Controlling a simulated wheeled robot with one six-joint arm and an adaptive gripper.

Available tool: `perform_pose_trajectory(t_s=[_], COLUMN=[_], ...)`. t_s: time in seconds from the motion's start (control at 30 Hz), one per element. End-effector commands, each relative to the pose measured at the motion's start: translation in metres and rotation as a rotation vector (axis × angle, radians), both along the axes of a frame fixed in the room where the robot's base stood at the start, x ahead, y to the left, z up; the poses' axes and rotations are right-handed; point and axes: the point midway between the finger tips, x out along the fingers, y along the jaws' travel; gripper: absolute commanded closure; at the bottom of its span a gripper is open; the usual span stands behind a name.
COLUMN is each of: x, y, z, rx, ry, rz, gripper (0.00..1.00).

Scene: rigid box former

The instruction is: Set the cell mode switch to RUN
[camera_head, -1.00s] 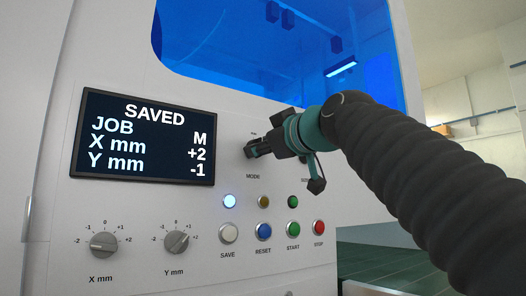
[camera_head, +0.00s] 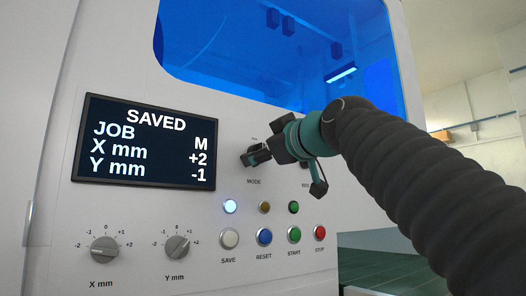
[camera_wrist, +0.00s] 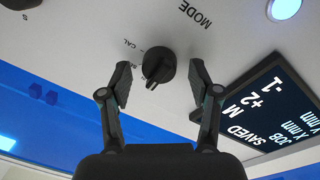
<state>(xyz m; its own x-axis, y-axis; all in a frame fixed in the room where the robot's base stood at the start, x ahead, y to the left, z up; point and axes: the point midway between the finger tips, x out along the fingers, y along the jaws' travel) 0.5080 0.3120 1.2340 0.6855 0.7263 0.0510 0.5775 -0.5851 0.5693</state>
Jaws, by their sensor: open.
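The mode switch is a black rotary knob (camera_wrist: 158,68) on the white panel, with MODE printed beside it and a CAL mark near it in the wrist view. My gripper (camera_wrist: 160,85) is open, with one finger on each side of the knob and visible gaps between. In the head view my gripper (camera_head: 250,157) is at the panel above the MODE label and hides most of the knob. The RUN mark is not readable in either view. The display (camera_head: 146,141) reads SAVED, JOB M, X mm +2, Y mm -1.
Below are SAVE (camera_head: 229,239), RESET (camera_head: 264,237), START (camera_head: 294,235) and STOP (camera_head: 320,233) buttons, with a lit lamp (camera_head: 230,206) above SAVE. X (camera_head: 105,250) and Y (camera_head: 177,247) dials sit at lower left. A blue window (camera_head: 270,50) is above. Another label right of MODE is partly hidden.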

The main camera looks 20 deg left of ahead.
Motion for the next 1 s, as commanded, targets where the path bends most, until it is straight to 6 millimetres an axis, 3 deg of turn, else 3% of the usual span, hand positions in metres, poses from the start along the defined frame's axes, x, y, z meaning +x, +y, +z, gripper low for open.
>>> perform_pose_trajectory(t_s=[0.27, 0.7, 1.0], x=[-0.011, -0.062, -0.081], y=[-0.012, -0.066, -0.086], z=[0.000, -0.004, -0.006], rx=[0.001, 0.000, -0.001], ry=[0.000, 0.000, 0.001], rz=[-0.001, -0.002, -0.001], gripper=[0.37, 0.37, 0.37])
